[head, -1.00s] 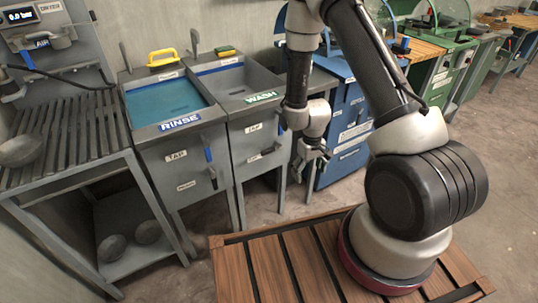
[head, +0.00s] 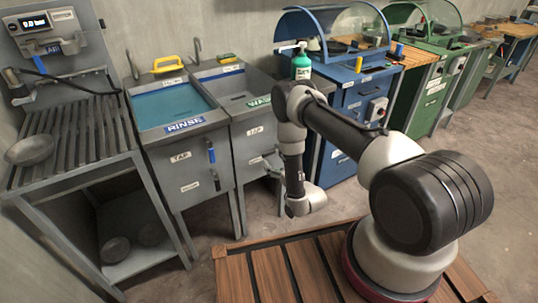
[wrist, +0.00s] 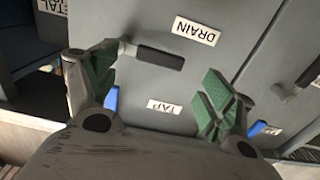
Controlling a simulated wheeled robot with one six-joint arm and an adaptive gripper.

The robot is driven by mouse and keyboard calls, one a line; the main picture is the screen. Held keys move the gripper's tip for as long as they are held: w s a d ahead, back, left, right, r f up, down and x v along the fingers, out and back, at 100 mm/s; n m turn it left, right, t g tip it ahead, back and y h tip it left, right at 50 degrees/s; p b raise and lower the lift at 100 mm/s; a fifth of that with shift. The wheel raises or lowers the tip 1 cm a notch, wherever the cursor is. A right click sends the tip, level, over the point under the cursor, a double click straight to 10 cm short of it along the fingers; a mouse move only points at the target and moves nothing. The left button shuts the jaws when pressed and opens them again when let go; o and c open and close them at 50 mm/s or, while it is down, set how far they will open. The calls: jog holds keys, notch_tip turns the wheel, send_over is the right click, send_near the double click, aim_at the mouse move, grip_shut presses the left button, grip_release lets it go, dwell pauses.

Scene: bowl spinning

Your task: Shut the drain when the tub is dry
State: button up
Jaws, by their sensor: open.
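The wash tub (head: 236,84) in the head view has a grey inside with no blue water visible; whether it is fully dry I cannot tell. Its front carries a DRAIN label (wrist: 195,31), a TAP label (wrist: 165,106) and a black drain handle (wrist: 158,56), seen upside down in the wrist view. The handle lies crosswise, its pivot beside the left fingertip. My gripper (wrist: 155,72) is open and empty, its green-padded fingers spread in front of this panel. Contact with the handle is not clear. In the head view my wrist hides the fingers.
The rinse tub (head: 172,104) on the left holds blue water. Another black handle (wrist: 309,73) and blue levers (wrist: 262,128) are near the fingers in the wrist view. A blue cabinet (head: 345,95) stands right of the wash tub, with a green bottle (head: 301,66) near it.

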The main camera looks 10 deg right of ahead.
aim_at(269, 154)
jog(key=x, duration=0.6)
jog(key=shift+w, duration=0.4)
jog(key=shift+a, duration=0.1)
jog(key=shift+c, duration=0.2)
jog(key=c, duration=1.4)
